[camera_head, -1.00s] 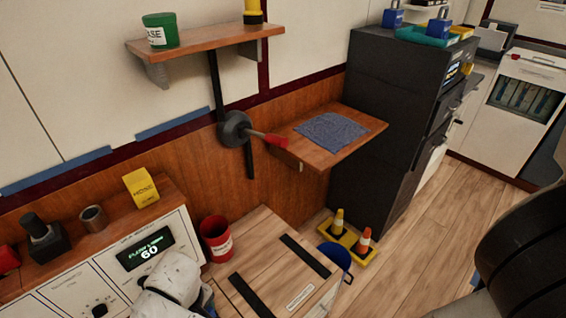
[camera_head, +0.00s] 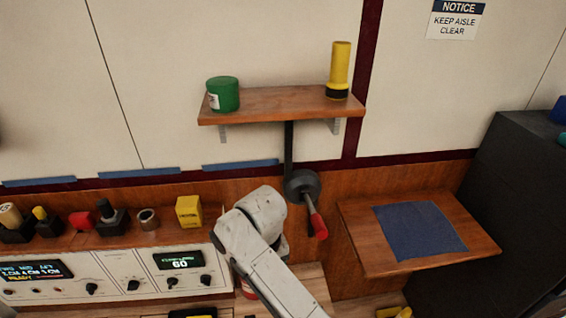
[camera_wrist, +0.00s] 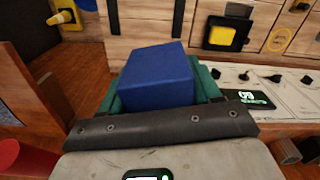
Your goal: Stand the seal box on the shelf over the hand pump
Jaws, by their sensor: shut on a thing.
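The wooden shelf (camera_head: 290,110) is on the wall over the hand pump (camera_head: 303,187), which has a red handle. A green tub (camera_head: 223,95) stands at its left end and a yellow flashlight (camera_head: 339,72) at its right end; the board between them is bare. In the wrist view my gripper (camera_wrist: 160,92) is shut on a blue box, which I take as the seal box (camera_wrist: 155,72). Green finger pads show on both sides of it. In the head view my pale arm is in front of the counter, below the shelf; gripper and box are hidden there.
A lower wooden shelf with a blue cloth (camera_head: 420,230) juts out right of the pump, beside a dark cabinet (camera_head: 520,210). A yellow box (camera_head: 188,211) and a metal ring (camera_head: 148,219) stand on the console ledge at left. Wall above the shelf is clear.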

